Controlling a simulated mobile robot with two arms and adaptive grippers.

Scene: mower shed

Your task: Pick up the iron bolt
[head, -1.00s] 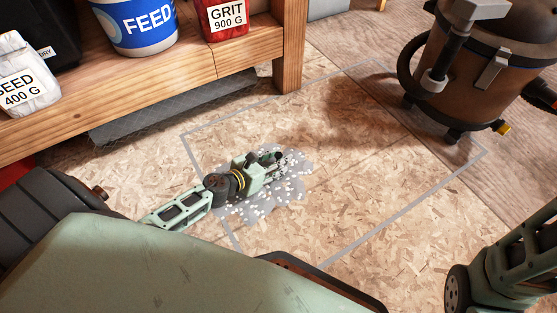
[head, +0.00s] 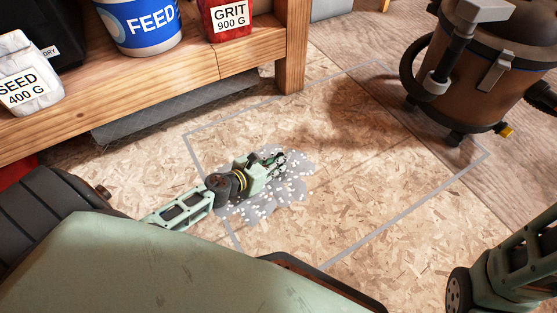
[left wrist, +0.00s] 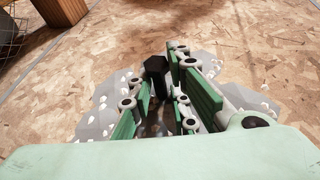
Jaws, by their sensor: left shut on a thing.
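The iron bolt (left wrist: 156,72) is dark with a hexagonal head and shows in the left wrist view, between the green finger pads. My left gripper (head: 276,163) is low over a grey patch on the floor in the head view. It is shut on the bolt; in the left wrist view the gripper (left wrist: 165,105) has its pads on either side of the shank. The lower end of the bolt is hidden by the fingers. I cannot tell whether it touches the floor. The fingers of my right gripper are not in view.
The grey patch (head: 300,187) with scattered white bits lies inside a grey taped outline (head: 440,187) on the chipboard floor. A wooden shelf (head: 240,57) with a feed tub (head: 140,30) stands at the back left. A brown shop vacuum (head: 500,60) stands at the right.

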